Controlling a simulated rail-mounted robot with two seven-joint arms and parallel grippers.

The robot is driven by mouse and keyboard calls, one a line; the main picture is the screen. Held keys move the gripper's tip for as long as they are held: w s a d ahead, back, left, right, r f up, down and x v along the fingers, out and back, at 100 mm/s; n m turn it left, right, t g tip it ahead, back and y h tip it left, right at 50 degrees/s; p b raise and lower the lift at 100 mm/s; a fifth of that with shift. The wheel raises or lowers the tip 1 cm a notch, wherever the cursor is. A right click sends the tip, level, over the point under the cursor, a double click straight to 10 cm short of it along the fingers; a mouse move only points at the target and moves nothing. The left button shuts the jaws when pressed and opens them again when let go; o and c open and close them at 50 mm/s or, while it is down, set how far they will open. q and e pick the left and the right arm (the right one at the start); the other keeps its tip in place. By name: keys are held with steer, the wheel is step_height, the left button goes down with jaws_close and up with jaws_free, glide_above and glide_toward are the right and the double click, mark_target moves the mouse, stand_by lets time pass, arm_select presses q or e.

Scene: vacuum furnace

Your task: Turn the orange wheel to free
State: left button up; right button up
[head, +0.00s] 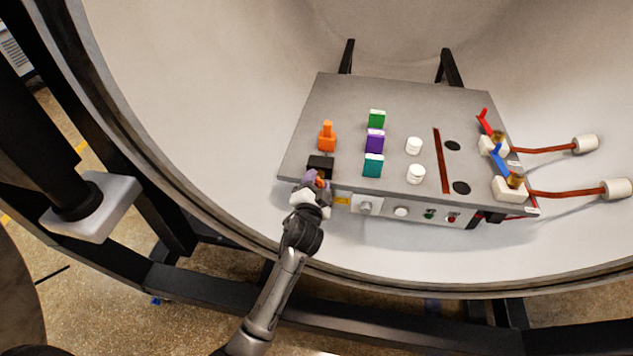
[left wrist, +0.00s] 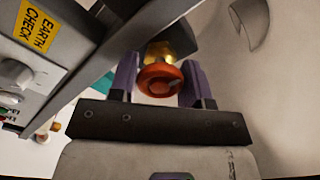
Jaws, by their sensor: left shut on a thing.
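The orange wheel (left wrist: 160,80) is a small round knob in front of a brass fitting (left wrist: 158,52). In the left wrist view it sits between the two purple fingers of my left gripper (left wrist: 161,88), which is shut on it. In the head view my left gripper (head: 317,181) is at the front left corner of the grey panel box (head: 330,92); the wheel is mostly hidden there by the fingers. My right gripper is not in view.
The box top carries an orange lever block (head: 327,137), a black block (head: 320,165), green, purple and teal blocks, and white knobs. Red and blue levers (head: 499,157) with cables are at the right. An EARTH CHECK label (left wrist: 38,27) is beside the gripper. The curved chamber wall (head: 200,90) surrounds everything.

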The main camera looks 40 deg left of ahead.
arm_select(q)
steer(key=shift+n, duration=0.5)
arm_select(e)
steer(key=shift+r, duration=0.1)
arm_select(q)
steer(key=o, duration=0.9)
steer(key=shift+o, duration=0.2)
